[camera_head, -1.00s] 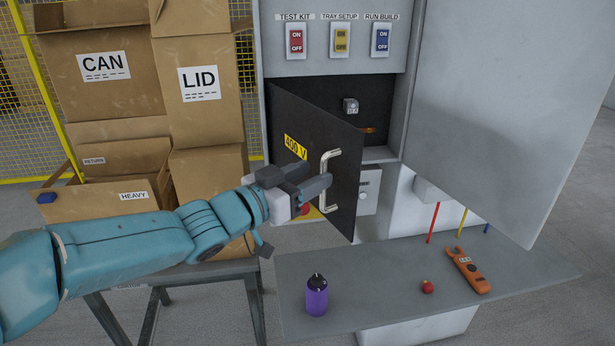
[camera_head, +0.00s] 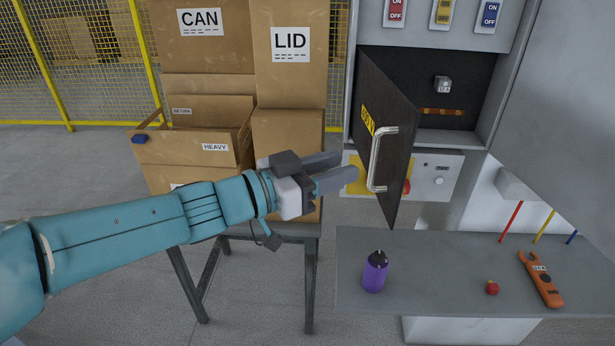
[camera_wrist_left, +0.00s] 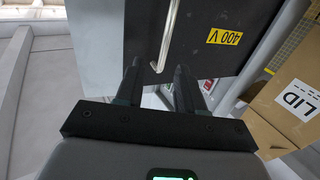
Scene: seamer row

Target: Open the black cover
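The black cover (camera_head: 385,135) with a yellow 400 V label stands swung open on its left edge, and the dark compartment behind it shows. Its silver bar handle (camera_head: 375,160) is on the face toward me. My left gripper (camera_head: 338,168) is to the left of the handle, apart from it, its two fingers spread and empty. In the left wrist view the cover (camera_wrist_left: 200,35) and the handle (camera_wrist_left: 168,40) lie ahead of the finger tips. My right gripper is not in view.
A grey shelf (camera_head: 440,250) below holds a purple bottle (camera_head: 375,272), a small red object (camera_head: 492,287) and an orange meter (camera_head: 540,280). Cardboard boxes (camera_head: 290,85) stand at left on a metal stand. A large grey cabinet door (camera_head: 570,130) hangs open at right.

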